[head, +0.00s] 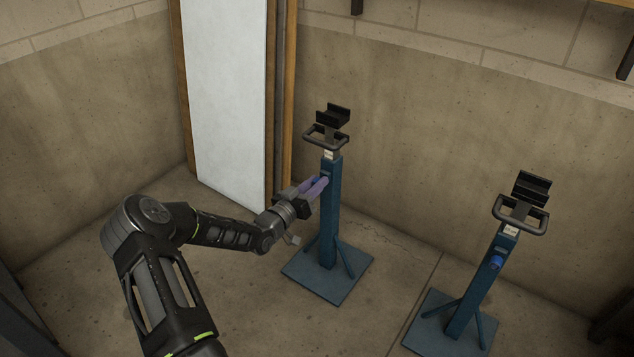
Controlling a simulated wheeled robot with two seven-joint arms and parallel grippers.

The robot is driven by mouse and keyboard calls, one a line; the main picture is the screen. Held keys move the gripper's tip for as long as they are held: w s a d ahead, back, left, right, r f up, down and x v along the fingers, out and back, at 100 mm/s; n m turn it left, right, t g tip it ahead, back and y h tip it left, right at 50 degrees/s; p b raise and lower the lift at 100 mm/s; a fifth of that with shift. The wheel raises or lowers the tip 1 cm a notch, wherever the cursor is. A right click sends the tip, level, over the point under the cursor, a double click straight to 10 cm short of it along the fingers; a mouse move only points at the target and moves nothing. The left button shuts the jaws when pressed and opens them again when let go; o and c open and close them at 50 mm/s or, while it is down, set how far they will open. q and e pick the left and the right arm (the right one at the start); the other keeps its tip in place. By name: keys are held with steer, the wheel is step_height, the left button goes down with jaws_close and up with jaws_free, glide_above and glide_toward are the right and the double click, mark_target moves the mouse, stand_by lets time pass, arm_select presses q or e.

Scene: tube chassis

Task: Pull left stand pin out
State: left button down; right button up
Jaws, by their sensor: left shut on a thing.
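The left stand (329,225) is a blue post on a square base plate, upright on the floor, with a black handle and V-shaped cradle on top. My left gripper (318,186) is at the upper part of this post, on its left side, with purplish fingers shut on the left stand pin. Its fingers largely hide the pin, and I cannot tell how far the pin sits in the post. My right gripper is not in view.
A similar right stand (471,293) stands at the lower right with a blue pin knob (496,262) on its post. A white panel (224,90) leans in the corner behind. Concrete walls close off the back. The floor between the stands is clear.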

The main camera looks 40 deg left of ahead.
arm_select(q)
steer(key=s+p, duration=0.1)
steer(key=s, duration=0.2)
steer(key=shift+s, duration=0.15)
steer(key=c, duration=1.6)
jaws_free()
steer(key=shift+f, duration=0.1)
steer(key=o, duration=0.4)
steer(key=shift+s, duration=0.1)
steer(key=s+p, duration=0.2)
steer(key=s, duration=0.5)
steer(key=shift+s+d, duration=0.15)
steer(key=shift+s, duration=0.25)
